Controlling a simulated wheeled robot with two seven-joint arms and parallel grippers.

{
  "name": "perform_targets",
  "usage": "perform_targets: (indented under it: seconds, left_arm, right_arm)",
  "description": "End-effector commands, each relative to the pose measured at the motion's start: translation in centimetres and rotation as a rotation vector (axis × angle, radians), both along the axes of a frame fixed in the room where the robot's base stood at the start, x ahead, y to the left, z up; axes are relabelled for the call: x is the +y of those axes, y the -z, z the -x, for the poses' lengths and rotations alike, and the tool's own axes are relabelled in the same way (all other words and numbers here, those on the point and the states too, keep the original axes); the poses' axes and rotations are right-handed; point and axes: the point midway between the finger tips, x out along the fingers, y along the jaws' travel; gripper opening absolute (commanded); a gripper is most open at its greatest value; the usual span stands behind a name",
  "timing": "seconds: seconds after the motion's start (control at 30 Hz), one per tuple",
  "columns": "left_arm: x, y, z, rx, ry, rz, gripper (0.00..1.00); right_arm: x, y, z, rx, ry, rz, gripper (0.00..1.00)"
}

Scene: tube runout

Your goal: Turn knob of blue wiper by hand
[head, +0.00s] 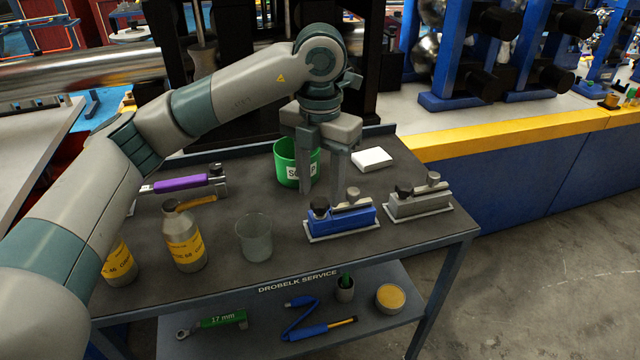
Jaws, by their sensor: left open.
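The blue wiper (345,222) sits on a thin light plate on the dark cart top, right of the middle. It has a black knob (319,206) at its left end and a greyish knob (352,194) farther right on top. My left gripper (323,190) points down with its two fingers spread and empty, just above or behind the blue wiper. I cannot tell its exact height or whether a finger touches the wiper. A similar grey wiper (419,205) with a black knob stands to the right. My right gripper is out of view.
A green bin (287,167) stands behind my left gripper, with a white block (372,159) to its right. A clear beaker (254,240), yellow-labelled bottles (184,240) and a purple-handled tool (180,184) are left. A lower shelf (270,338) holds tools. Bare cart top lies before the beaker.

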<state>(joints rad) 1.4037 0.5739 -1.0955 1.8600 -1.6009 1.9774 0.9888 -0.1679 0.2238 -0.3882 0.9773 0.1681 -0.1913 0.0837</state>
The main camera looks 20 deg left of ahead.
Motion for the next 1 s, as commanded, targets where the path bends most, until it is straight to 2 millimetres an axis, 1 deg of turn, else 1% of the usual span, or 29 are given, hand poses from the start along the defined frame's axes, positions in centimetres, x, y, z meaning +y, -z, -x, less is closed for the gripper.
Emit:
perform_targets:
  seconds: [0.27,0.37,0.8,1.0]
  left_arm:
    - [0.0,-0.2,0.0,0.000,0.002,0.000,0.42]
    - [0.0,-0.8,0.0,-0.001,0.002,0.000,0.42]
    - [0.0,-4.4,0.0,0.000,0.003,-0.001,0.42]
    - [0.0,-5.0,0.0,0.000,0.003,0.000,0.42]
  right_arm:
    - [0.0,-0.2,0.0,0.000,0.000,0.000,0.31]
    - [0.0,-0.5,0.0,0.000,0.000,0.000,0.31]
    - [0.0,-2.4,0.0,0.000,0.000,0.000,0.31]
    - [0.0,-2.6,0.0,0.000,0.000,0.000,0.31]
